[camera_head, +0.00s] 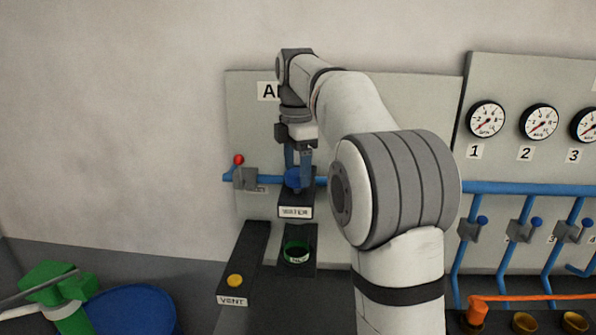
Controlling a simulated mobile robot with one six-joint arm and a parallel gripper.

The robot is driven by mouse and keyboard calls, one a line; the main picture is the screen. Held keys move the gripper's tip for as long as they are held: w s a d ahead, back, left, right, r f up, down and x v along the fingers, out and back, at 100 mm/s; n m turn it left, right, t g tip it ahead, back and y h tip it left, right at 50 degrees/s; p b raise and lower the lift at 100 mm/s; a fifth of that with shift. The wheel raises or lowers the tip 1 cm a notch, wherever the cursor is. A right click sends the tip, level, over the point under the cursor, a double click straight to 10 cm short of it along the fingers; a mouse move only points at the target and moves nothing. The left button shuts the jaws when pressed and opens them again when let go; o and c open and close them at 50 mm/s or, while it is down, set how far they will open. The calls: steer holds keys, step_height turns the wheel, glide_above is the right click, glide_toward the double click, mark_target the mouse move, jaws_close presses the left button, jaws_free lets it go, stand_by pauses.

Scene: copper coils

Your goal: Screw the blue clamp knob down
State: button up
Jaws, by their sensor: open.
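The blue clamp knob (293,179) sits on top of a dark block with a white label (295,212), in front of the grey panel. My gripper (299,172) points straight down at the knob from above. Its two blue fingers are open, and their tips are at the knob's height, one to each side as far as I can see. Whether the fingers touch the knob cannot be told. My arm comes in from the lower right.
Below the block is a green ring (296,252) in a dark holder. Left of it is a VENT box with a yellow button (235,281). A red-knobbed valve (243,174) sits on the blue pipe close by. Gauges (540,122) and blue-handled valves (524,229) are at right.

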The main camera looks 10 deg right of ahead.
steer(key=shift+s+f, duration=0.1)
steer(key=shift+f, duration=0.3)
steer(key=shift+c, duration=0.3)
steer(key=c, duration=0.9)
